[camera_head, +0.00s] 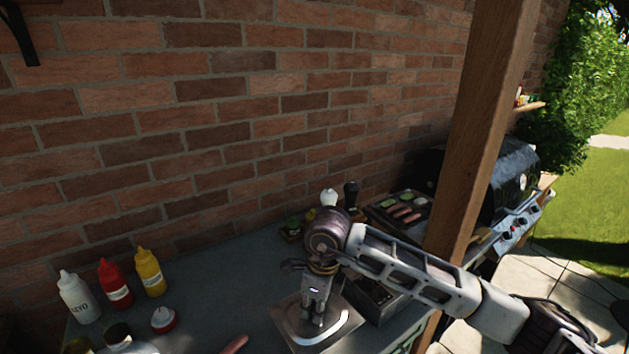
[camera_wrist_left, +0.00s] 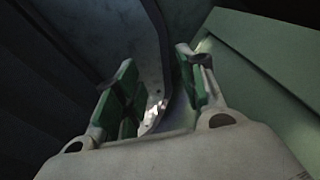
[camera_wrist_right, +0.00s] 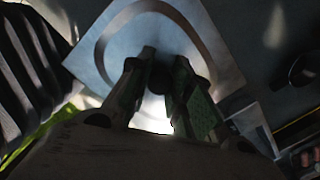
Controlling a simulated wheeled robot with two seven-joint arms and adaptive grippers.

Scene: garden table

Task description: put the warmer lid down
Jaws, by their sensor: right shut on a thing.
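The warmer lid (camera_head: 293,314) is a square metal plate with a raised rounded rim. It lies flat or nearly flat at the front of the grey counter; I cannot tell whether it touches the counter. My right gripper (camera_head: 313,318) points down over its middle and is shut on its dark knob. In the right wrist view the lid (camera_wrist_right: 100,42) fills the upper middle, and the knob (camera_wrist_right: 161,78) sits between the fingers of my right gripper (camera_wrist_right: 160,68). My left gripper (camera_wrist_left: 155,75) shows only in the left wrist view, open, with its fingers apart and nothing clearly between them.
A metal warmer (camera_head: 378,303) stands just right of the lid, partly behind my right arm. White, red (camera_head: 114,284) and yellow (camera_head: 150,272) bottles stand at the left. A grill (camera_head: 513,175) stands beyond the wooden post (camera_head: 478,120). The counter's middle (camera_head: 225,285) is clear.

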